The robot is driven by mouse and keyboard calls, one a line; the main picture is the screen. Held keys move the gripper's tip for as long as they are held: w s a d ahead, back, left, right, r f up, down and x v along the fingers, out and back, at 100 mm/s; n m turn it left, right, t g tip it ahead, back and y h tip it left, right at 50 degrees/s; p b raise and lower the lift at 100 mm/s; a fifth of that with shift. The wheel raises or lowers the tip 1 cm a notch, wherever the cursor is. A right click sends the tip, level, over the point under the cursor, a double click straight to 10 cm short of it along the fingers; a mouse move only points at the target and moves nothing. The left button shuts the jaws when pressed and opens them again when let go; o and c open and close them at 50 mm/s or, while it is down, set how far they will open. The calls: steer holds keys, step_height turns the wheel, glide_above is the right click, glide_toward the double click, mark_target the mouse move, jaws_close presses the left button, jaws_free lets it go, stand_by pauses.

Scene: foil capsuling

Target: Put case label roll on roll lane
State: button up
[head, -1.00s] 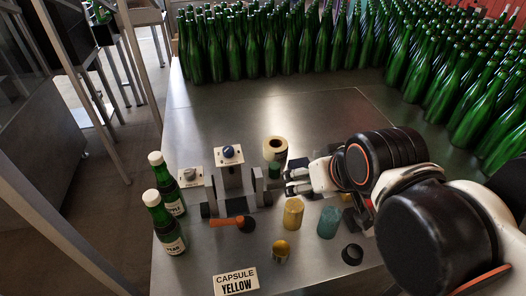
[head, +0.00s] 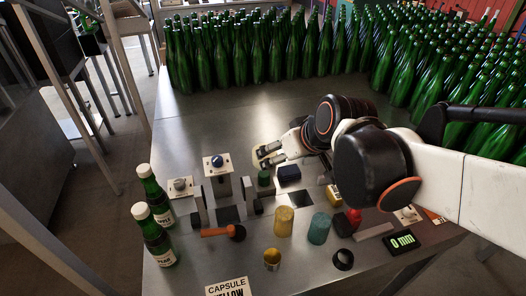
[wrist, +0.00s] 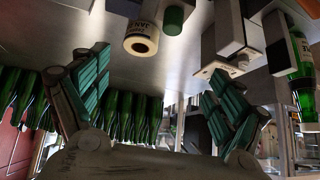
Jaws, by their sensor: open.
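The case label roll, a cream roll with a dark core and a printed band, stands in the wrist view (wrist: 141,40) at the top, ahead of my gripper and apart from its fingers. In the head view the roll (head: 256,160) is mostly hidden behind my gripper (head: 268,152). My gripper is open and empty; its two green-padded fingers spread wide in the wrist view (wrist: 160,98). I cannot tell for certain which surface is the roll lane.
A green capsule (head: 264,178) and a dark blue block (head: 289,173) stand close to my gripper. The capsuling device (head: 217,165) is left of it, with two labelled bottles (head: 152,235) beyond. Yellow (head: 284,221) and teal (head: 319,228) cylinders stand nearer. Many green bottles fill the back.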

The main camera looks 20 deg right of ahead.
steer(key=w+f+n, duration=0.1)
steer(key=w, duration=0.5)
steer(key=n+y+b, duration=0.2)
glide_toward(255, 162)
steer(key=shift+t, duration=0.3)
steer(key=w, duration=0.1)
steer(key=w+d+f, duration=0.1)
steer(key=w+d, duration=0.1)
steer(key=shift+w+f, duration=0.25)
steer(key=shift+w, duration=0.15)
steer(key=shift+b+x, duration=1.15)
steer(key=shift+x, duration=1.5)
steer(key=shift+d+r, duration=0.1)
steer(key=shift+d, duration=0.05)
steer(key=shift+c, duration=0.6)
steer(key=c, duration=1.2)
steer(key=shift+r, duration=0.1)
steer(key=shift+c, duration=0.2)
